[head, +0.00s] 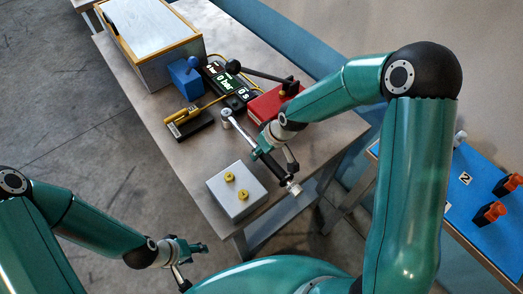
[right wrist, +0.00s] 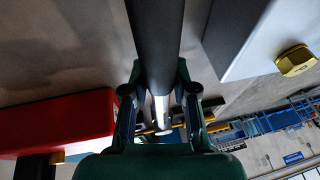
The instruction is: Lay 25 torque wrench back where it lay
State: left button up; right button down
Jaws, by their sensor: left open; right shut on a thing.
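The torque wrench (head: 240,130) has a round silver head, a bright shaft, a dark handle and a silver end piece. My right gripper (head: 268,153) is shut on its dark handle, beside the front edge of the table. In the right wrist view the handle (right wrist: 158,40) runs between the fingers of the right gripper (right wrist: 160,108), with bright metal showing beyond them. Whether the wrench touches the tabletop is hard to tell. My left gripper (head: 190,262) is open and empty at the lower left, off the table.
The wrench lies between a red box (head: 265,104) and a grey box (head: 228,204) with yellow knobs. Behind are a lit display unit (head: 225,80), a blue block (head: 185,80), a black block (head: 190,126) and a large case (head: 150,30). A blue board (head: 455,205) stands at right.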

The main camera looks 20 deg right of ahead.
jog(key=c, duration=1.4)
grip_release()
jog(key=shift+s+f, duration=0.1)
jog(key=shift+s, duration=0.1)
jog(key=o, duration=0.5)
jog(key=b+v, duration=0.2)
jog(key=v, duration=1)
jog(key=shift+w+a, duration=0.1)
jog(key=shift+a, duration=0.05)
